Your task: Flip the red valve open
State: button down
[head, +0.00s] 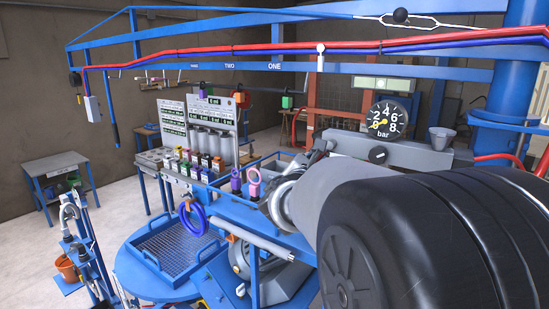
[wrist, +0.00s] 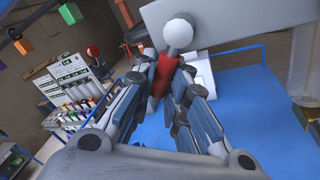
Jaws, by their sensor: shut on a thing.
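The red valve (wrist: 160,66) shows in the wrist view as a red lever between the fingertips, just below a pale round knob (wrist: 178,33). My gripper (wrist: 163,76) is shut on the red valve. The fingers cover its sides, so its exact angle is hard to tell. In the head view my gripper (head: 320,150) is small and dark, beside the grey block, and mostly hidden by my arm. The valve cannot be made out there.
A pressure gauge (head: 390,118) marked "bar" stands above a grey block with a black knob (head: 379,155). A grey cup (head: 441,139) is to its right. A blue-railed tray (head: 262,172) and a rack of small bottles (head: 207,160) lie to the left.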

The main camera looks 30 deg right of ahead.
jog(key=shift+s+d+f, duration=0.1)
jog(key=shift+s+f, duration=0.05)
jog(key=shift+f, duration=0.1)
jog(key=s+n+p, duration=0.1)
jog(key=n, duration=0.1)
jog(key=s+n+g+p, duration=0.1)
jog(key=n, duration=0.1)
jog(key=d+n+p, duration=0.1)
jog(key=n, duration=0.1)
jog(key=shift+s+f+g+y+p, duration=0.15)
jog(key=shift+s+g+y+p, duration=0.15)
jog(key=shift+s+y+p, duration=0.1)
dwell(0.3)
jog(key=c, duration=1.6)
grip_release()
jog(key=shift+f, duration=0.1)
